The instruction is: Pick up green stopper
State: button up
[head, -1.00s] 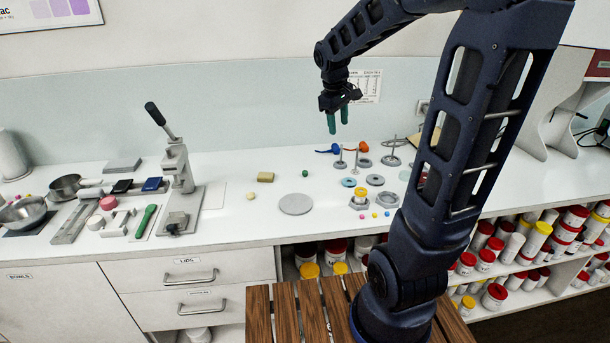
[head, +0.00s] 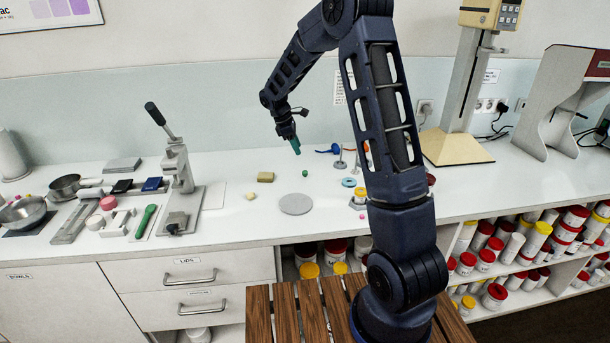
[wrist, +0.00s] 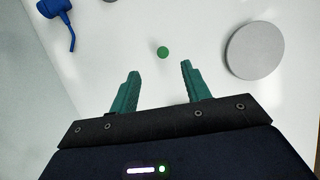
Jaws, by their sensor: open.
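The green stopper (head: 305,173) is a small round green piece on the white counter, left of the blue-handled item and behind the grey disc. In the wrist view the green stopper (wrist: 162,52) lies beyond the fingertips, between their lines. My gripper (head: 296,146) is above the counter, behind and a little left of the stopper in the head view. In the wrist view my gripper (wrist: 158,68) has its two teal fingers spread apart with nothing between them.
A grey disc (head: 295,204) lies in front of the stopper; it also shows in the wrist view (wrist: 257,51). A tan block (head: 265,177) lies to the left. A blue item (head: 330,149) and a light blue ring (head: 348,182) lie to the right. The counter around the stopper is clear.

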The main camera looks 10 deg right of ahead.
jog(key=f, duration=0.1)
send_over(305, 171)
jog(key=a, duration=0.2)
jog(key=f, duration=0.5)
jog(key=shift+w+f, duration=0.1)
jog(key=shift+w, duration=0.1)
jog(key=shift+s+a+x, duration=0.15)
jog(key=shift+x, duration=1.15)
jog(key=shift+s+a+x, duration=0.15)
jog(key=shift+a+x, duration=0.05)
jog(key=shift+x, duration=1.1)
jog(key=shift+f, duration=0.15)
grip_shut()
